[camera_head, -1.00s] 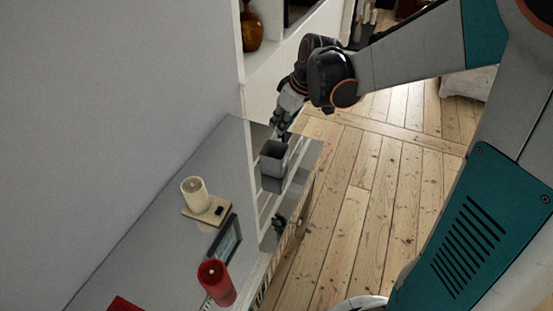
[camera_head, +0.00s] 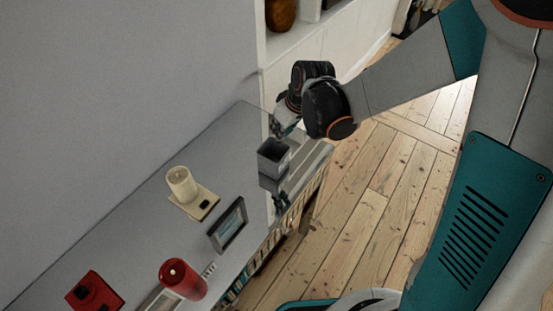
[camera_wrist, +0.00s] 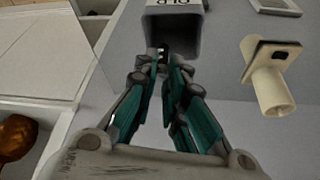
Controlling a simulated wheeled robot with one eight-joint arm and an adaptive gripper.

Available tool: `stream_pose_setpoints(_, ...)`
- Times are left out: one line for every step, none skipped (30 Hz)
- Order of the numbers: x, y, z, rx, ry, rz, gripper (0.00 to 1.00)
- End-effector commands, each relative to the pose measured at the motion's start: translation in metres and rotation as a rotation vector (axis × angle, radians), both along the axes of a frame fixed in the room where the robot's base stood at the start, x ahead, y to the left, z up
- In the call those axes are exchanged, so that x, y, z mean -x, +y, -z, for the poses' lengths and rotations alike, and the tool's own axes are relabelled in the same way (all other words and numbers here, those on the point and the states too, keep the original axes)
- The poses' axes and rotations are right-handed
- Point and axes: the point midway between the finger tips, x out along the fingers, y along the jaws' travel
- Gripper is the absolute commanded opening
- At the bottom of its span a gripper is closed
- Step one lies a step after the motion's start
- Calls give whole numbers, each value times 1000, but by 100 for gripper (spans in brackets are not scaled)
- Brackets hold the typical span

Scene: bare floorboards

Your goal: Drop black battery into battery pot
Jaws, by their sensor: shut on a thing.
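The battery pot, a dark grey square open container (camera_head: 270,163), stands near the far end of the glossy grey cabinet top. My gripper (camera_head: 280,131) is at the pot's far side, at about rim height or a little above. In the wrist view my gripper (camera_wrist: 163,52) has its fingertips together in front of the pot's opening. A small dark piece between the tips, the black battery (camera_wrist: 163,51), is mostly hidden by the fingers. The head view does not show it clearly.
The wooden floor (camera_head: 350,240) is clear at right.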

Motion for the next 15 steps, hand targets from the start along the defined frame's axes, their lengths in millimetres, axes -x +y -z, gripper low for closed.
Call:
stream_pose_setpoints(0,0,8,0,0,0,0)
stream_pose_setpoints(0,0,11,0,0,0,0)
stream_pose_setpoints(0,0,16,0,0,0,0)
stream_pose_setpoints(0,0,19,0,0,0,0)
stream_pose_setpoints(0,0,23,0,0,0,0)
stream_pose_setpoints(0,0,27,0,0,0,0)
stream_pose_setpoints(0,0,31,0,0,0,0)
stream_pose_setpoints(0,0,34,0,0,0,0)
stream_pose_setpoints(0,0,39,0,0,0,0)
stream_pose_setpoints(0,0,41,0,0,0,0)
stream_pose_setpoints(0,0,44,0,0,0,0)
stream_pose_setpoints(0,0,46,0,0,0,0)
stream_pose_setpoints(0,-1,48,0,0,0,0)
stream_pose_setpoints(0,0,49,0,0,0,0)
stream_pose_setpoints(0,0,50,0,0,0,0)
